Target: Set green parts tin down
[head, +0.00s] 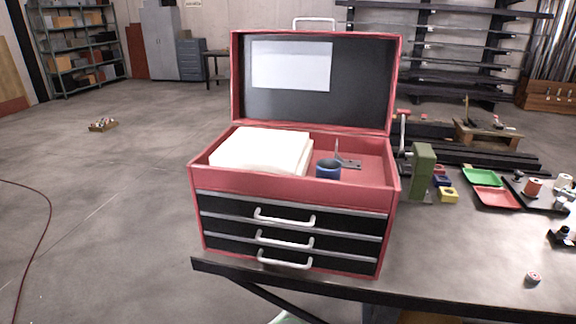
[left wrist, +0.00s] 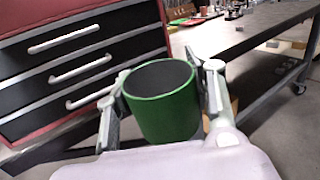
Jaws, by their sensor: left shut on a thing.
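The green parts tin (left wrist: 162,108) is a round, open-topped cup with a dark inside, seen in the left wrist view. My left gripper (left wrist: 163,85) is shut on it, with one finger on each side of its wall. The tin is close to upright, in front of the red toolbox (left wrist: 20,20) and the table edge. I cannot tell whether anything supports it from below. In the head view only a pale green sliver shows at the bottom edge, too little to identify. My right gripper is in neither view.
Green (head: 482,176) and red (head: 497,198) trays lie to the right. The table's front right is mostly clear, except a small round item (head: 533,277).

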